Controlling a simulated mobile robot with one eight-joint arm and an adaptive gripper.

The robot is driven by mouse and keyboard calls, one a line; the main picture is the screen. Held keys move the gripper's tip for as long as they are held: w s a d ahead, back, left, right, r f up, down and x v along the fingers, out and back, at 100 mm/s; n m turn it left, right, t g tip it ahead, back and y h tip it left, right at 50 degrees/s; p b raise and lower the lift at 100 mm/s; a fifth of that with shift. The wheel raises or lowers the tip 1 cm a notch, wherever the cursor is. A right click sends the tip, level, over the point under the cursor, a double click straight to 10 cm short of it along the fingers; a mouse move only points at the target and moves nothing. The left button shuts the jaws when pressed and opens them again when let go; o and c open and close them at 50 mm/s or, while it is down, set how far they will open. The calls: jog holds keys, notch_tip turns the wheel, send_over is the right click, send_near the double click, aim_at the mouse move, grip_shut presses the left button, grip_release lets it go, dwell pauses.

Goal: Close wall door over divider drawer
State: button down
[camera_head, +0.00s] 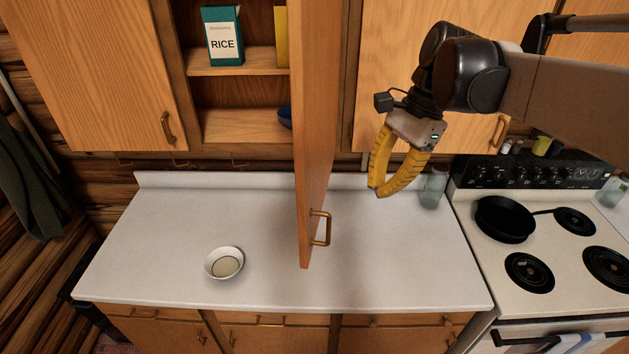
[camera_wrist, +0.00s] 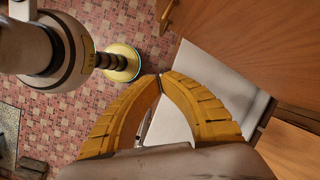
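The open wall door (camera_head: 318,110) is a wooden cabinet door, swung out over the counter and seen almost edge-on in the head view. Its brass handle (camera_head: 321,228) is near the lower front corner. My gripper (camera_head: 376,192), with yellow fingers, is to the right of the door and apart from it in the picture. Its fingertips (camera_wrist: 161,76) meet in the wrist view with nothing between them. A wooden panel (camera_wrist: 250,40), apparently the same door, fills the upper right there. Drawers (camera_head: 265,319) run below the counter; I cannot tell which is the divider drawer.
The open cabinet shows a rice box (camera_head: 223,36) and part of a blue bowl (camera_head: 285,117). A small bowl (camera_head: 224,263) sits on the white counter (camera_head: 160,240). A glass jar (camera_head: 433,188) stands near my gripper. A stove (camera_head: 545,235) with a pan (camera_head: 503,218) is at right.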

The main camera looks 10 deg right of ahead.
jog(key=a+f+m+p, duration=0.1)
jog(key=a+f+p, duration=0.1)
jog(key=a+f, duration=0.4)
notch_tip(320, 180, down, 3)
jog(key=shift+s+a+g+y, duration=0.3)
jog(key=shift+a+y, duration=0.05)
jog(key=shift+y, duration=0.05)
dwell(0.3)
